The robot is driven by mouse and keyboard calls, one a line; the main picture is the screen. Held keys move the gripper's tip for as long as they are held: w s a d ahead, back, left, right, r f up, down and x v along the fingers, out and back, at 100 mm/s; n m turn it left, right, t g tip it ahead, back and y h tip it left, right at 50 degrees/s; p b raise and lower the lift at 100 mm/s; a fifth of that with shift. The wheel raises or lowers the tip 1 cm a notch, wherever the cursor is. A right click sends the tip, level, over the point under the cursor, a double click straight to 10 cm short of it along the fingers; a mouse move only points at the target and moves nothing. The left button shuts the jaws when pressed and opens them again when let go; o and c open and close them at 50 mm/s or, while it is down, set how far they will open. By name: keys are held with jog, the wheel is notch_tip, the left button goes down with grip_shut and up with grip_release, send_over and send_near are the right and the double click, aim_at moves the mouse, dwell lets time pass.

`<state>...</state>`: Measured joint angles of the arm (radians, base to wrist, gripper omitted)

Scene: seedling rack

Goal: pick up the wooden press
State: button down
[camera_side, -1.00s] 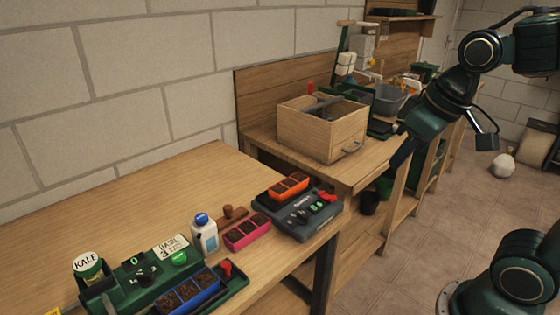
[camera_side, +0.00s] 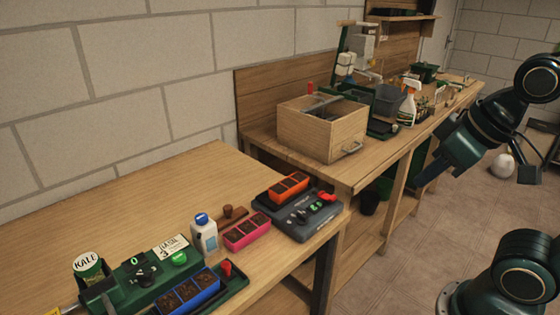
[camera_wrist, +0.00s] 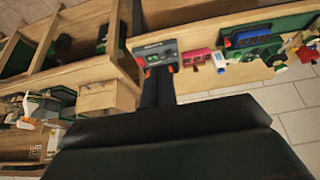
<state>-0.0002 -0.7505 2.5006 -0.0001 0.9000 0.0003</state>
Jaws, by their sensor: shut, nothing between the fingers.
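The wooden press (camera_side: 229,213) is a small brown block with a round knob on top. It stands upright on the near table in the side view, behind the pink tray (camera_side: 247,232) and right of the white bottle with a blue cap (camera_side: 204,235). My gripper (camera_side: 424,182) is shut and empty, in the air right of the benches and well away from the press. Its dark fingers also show in the wrist view (camera_wrist: 158,80).
A grey device (camera_side: 297,220) bears an orange tray (camera_side: 288,187) on the near table. A green device (camera_side: 140,285) and blue tray (camera_side: 190,292) stand at the front. A wooden drawer box (camera_side: 322,130) stands on the far bench. The table's left part is clear.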

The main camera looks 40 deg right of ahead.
jog(key=c, duration=0.9)
grip_release()
